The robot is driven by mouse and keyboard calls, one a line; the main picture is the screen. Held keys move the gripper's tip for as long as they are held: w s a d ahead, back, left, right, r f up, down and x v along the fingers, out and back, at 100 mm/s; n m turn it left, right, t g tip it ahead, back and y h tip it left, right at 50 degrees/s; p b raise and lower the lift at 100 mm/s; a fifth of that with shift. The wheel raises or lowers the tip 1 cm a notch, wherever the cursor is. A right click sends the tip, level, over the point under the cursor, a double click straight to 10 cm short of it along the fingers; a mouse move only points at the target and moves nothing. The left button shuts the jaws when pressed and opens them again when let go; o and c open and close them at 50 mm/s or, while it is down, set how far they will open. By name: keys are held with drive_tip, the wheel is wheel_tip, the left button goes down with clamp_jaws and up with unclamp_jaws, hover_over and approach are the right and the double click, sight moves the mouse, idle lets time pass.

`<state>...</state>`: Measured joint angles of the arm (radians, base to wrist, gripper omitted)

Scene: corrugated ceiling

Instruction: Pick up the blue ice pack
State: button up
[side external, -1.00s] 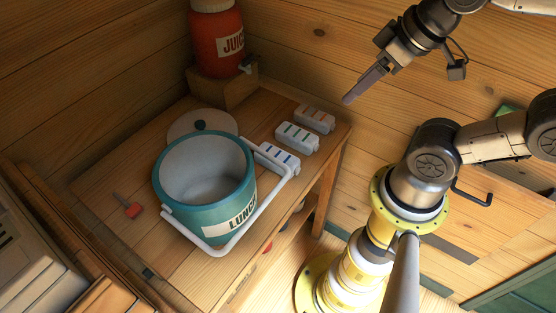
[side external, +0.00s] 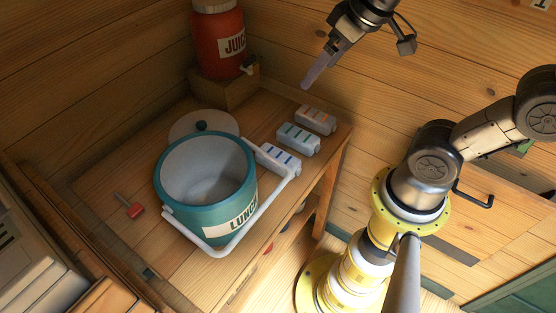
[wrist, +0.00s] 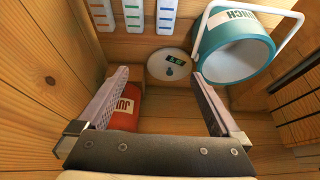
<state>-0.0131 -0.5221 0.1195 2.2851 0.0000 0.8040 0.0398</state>
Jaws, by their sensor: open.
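The blue ice pack (side external: 279,158) is a white ribbed block with blue stripes, lying on the wooden table beside the teal lunch bucket, partly behind its handle. It also shows at the top of the wrist view (wrist: 166,14), cut off by the frame edge. A green-striped pack (side external: 298,138) and an orange-striped pack (side external: 316,120) lie in a row beyond it. My gripper (side external: 310,80) is in the air above the table's back right, above and apart from the packs. Its fingers (wrist: 160,76) are spread and empty in the wrist view.
A red juice jug (side external: 216,45) sits on a wooden block (side external: 225,92). A small red-handled tool (side external: 138,211) lies at left.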

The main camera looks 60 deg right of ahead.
drive_tip(key=w+f+g, duration=0.3)
drive_tip(key=w+f, duration=0.4)
drive_tip(key=g, duration=0.2)
approach(278, 156)
drive_tip(key=f, duration=0.3)
drive_tip(key=shift+s+f, duration=0.2)
drive_tip(key=shift+f, duration=0.1)
drive_tip(key=shift+w+f, duration=0.15)
drive_tip(key=shift+f, duration=1.3)
drive_tip(key=shift+w+f, duration=0.15)
drive_tip(key=shift+f, duration=1.35)
clamp_jaws()
